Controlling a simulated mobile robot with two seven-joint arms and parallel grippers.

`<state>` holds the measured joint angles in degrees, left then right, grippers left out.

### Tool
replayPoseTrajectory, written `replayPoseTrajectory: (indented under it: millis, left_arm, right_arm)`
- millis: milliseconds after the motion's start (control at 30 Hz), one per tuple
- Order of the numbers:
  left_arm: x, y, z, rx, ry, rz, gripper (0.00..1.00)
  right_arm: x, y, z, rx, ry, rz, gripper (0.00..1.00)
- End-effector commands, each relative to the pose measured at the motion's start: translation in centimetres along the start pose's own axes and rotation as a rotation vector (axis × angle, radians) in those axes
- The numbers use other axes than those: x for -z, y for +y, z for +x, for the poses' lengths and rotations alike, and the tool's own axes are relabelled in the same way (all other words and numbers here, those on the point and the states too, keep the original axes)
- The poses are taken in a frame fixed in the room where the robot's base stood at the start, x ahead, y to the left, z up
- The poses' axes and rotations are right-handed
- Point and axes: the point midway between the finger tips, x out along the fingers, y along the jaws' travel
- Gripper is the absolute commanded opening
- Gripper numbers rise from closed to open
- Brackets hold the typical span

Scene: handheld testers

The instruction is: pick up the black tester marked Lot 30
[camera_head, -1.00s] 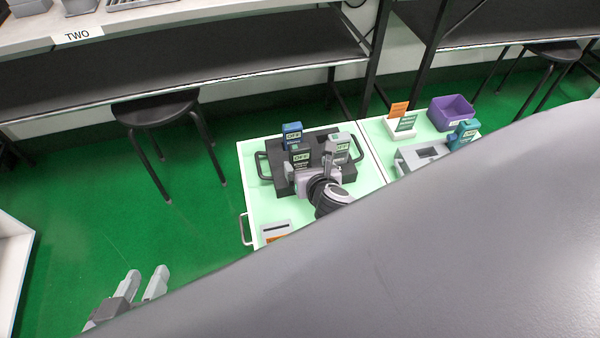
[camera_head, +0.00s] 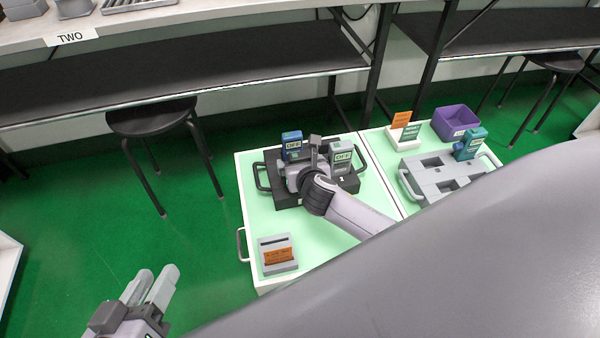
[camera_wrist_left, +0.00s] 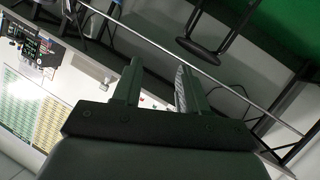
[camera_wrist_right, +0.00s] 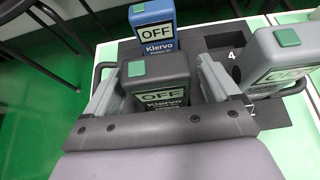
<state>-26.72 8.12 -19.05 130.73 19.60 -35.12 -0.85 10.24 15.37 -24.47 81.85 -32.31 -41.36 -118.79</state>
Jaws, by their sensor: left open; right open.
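A black tester (camera_wrist_right: 157,82) reading OFF, with a green square on top, stands upright in the right wrist view. Its small lot print is not readable. My right gripper (camera_wrist_right: 157,92) is open, with one finger on each side of this tester; I cannot tell whether they touch it. In the head view my right gripper (camera_head: 306,168) is over the black rack (camera_head: 345,184) and largely hides the black tester. My left gripper (camera_head: 153,286) is open and empty at the lower left, away from the table; its fingers also show in the left wrist view (camera_wrist_left: 158,88).
A blue tester (camera_head: 292,146) stands behind the black one and a grey tester (camera_head: 342,158) to its right, both close. A grey card holder (camera_head: 277,254) with an orange card is in front. A grey rack (camera_head: 420,172), teal tester (camera_head: 470,143) and purple bin (camera_head: 456,121) are right.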

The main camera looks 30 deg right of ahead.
Motion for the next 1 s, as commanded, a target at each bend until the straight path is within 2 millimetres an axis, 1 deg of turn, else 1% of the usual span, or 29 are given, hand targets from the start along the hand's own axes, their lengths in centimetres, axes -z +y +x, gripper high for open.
replayPoseTrajectory:
  millis: [33, 67, 100, 167, 200, 233, 533, 667, 767, 867, 1000]
  left_arm:
    - [0.0, 0.0, 0.0, 0.000, 0.000, 0.000, 0.43]
    - [0.0, 0.0, 0.0, 0.000, 0.000, 0.000, 0.43]
    - [0.0, 0.0, 0.0, 0.000, 0.000, 0.000, 0.43]
    - [0.0, 0.0, 0.0, 0.000, 0.000, 0.000, 0.43]
    - [0.0, 0.0, 0.0, 0.000, 0.001, 0.000, 0.43]
    - [0.0, 0.0, 0.0, 0.000, 0.001, 0.000, 0.43]
    - [0.1, 0.0, 0.0, 0.001, 0.001, 0.002, 0.43]
    - [0.5, 0.0, -0.2, 0.009, 0.002, 0.012, 0.43]
    - [1.1, -0.1, -0.4, 0.025, 0.002, 0.031, 0.43]
    - [0.3, -1.0, -1.2, 0.067, -0.029, 0.052, 0.43]
    - [0.7, -1.5, -2.1, 0.113, -0.046, 0.101, 0.43]
  right_arm:
    - [0.0, 0.0, 0.0, 0.000, 0.000, 0.000, 0.89]
    - [0.0, 0.0, 0.0, 0.000, 0.000, 0.000, 0.80]
    - [0.0, 0.0, 0.0, 0.000, 0.000, 0.000, 0.67]
    - [0.0, 0.0, 0.0, 0.000, 0.000, 0.001, 0.47]
    - [0.0, 0.0, 0.0, 0.000, 0.000, 0.001, 0.34]
    - [0.0, 0.0, 0.0, 0.000, 0.000, 0.001, 0.29]
    - [-0.2, 0.0, -0.1, 0.000, -0.001, 0.001, 0.29]
    - [-0.8, 0.0, -0.4, 0.000, -0.002, 0.001, 0.29]
    - [-1.7, 0.0, -0.9, -0.001, -0.003, 0.000, 0.29]
    - [-2.9, 0.0, -1.5, 0.000, -0.004, 0.000, 0.29]
    - [-5.2, 0.0, -2.7, -0.001, -0.006, -0.001, 0.29]
